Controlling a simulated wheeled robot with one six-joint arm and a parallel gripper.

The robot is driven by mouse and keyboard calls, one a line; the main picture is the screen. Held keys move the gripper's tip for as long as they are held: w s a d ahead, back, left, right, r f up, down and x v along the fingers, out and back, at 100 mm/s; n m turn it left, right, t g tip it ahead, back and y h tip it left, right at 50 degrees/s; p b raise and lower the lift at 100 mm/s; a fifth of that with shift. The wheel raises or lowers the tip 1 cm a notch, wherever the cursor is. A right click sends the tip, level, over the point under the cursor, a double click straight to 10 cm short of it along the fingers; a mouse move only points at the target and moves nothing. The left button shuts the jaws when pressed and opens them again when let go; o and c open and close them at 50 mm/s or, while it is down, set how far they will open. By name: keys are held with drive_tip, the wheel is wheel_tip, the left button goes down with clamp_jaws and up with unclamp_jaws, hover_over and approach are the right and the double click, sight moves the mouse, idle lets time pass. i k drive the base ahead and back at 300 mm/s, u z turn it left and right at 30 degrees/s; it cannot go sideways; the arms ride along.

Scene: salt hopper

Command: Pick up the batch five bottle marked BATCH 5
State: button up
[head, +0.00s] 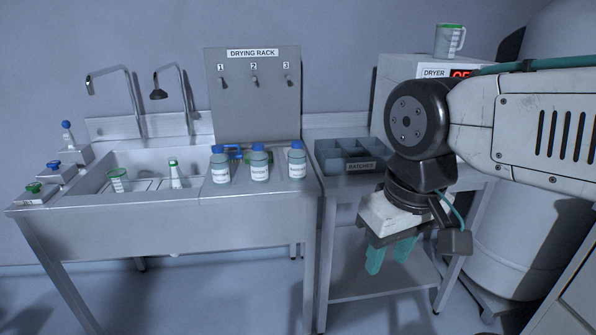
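Three blue-capped bottles with white labels stand upright in a row on the right part of the steel sink bench: a left bottle (220,168), a middle bottle (259,166) and a right bottle (297,163). The label print is too small to read, so I cannot tell which is marked BATCH 5. My gripper (389,257) hangs to the right of and lower in the picture than the bottles, in front of the side table. Its two teal fingers point down, apart, with nothing between them.
A grey divided tray labelled BATCHES (345,158) sits on the side table, beside the dryer (433,72) with a jug (449,40) on top. A drying rack (253,95) stands behind the bottles. The sink holds a green-rimmed beaker (119,181) and a green-topped flask (175,176).

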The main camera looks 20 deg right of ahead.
sight(219, 161)
drive_tip(key=z, duration=0.05)
drive_tip(key=k, duration=0.4)
drive_tip(key=u, duration=1.55)
drive_tip(key=i, duration=1.45)
drive_tip(key=z, duration=1.2)
drive_tip(key=i, duration=0.35)
drive_tip(key=z, duration=0.25)
